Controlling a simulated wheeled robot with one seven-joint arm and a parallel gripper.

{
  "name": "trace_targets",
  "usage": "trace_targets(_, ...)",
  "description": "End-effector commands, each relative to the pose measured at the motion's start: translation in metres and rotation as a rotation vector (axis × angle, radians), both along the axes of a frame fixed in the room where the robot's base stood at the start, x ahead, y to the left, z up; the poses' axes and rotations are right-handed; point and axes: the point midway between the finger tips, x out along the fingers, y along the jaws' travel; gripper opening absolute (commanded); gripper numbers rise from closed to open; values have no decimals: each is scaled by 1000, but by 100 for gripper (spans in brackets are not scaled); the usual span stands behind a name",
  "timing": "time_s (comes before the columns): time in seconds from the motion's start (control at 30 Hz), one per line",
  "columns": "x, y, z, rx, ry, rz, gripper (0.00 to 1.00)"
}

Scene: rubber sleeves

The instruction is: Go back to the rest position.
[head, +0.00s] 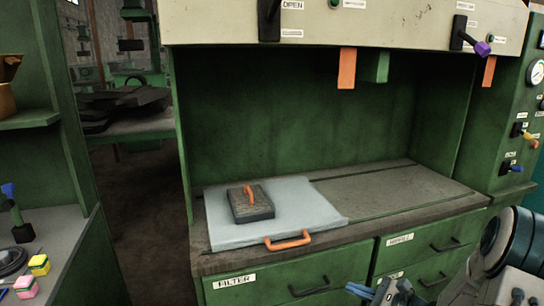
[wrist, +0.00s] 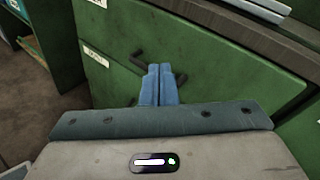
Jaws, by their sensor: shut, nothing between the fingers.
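My gripper (head: 372,292) is low at the right of the head view, in front of the green drawers. In the wrist view its two blue fingers (wrist: 158,85) are together with nothing between them. A drawer front with a dark handle is behind the fingers in the wrist view. My gripper appears apart from the bench top. Part of my arm shows at the lower right of the head view.
A pale plate (head: 325,205) with an orange handle (head: 288,240) lies on the bench (head: 415,192), bearing a dark block (head: 250,205). Green drawers (head: 300,285) are below. A lever (head: 470,40) hangs from the panel above. A green shelf unit (head: 75,130) stands left.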

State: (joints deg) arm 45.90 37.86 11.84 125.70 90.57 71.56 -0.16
Motion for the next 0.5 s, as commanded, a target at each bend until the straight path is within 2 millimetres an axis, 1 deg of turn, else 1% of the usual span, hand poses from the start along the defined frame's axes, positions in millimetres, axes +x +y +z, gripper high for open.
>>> trace_targets(0.03, -9, 22, 22, -72, -11, 96, 0)
trace_targets(0.1, -25, 47, 38, -168, -21, 220, 0)
trace_targets(0.17, -40, 66, 51, -253, -32, 326, 0)
trace_targets(0.2, -51, 77, 59, -310, -39, 392, 0)
trace_targets(0.33, -87, 104, 83, -501, -75, 601, 0)
trace_targets(0.4, -106, 113, 95, -608, -98, 707, 0)
trace_targets(0.5, -132, 121, 111, -764, -140, 850, 0)
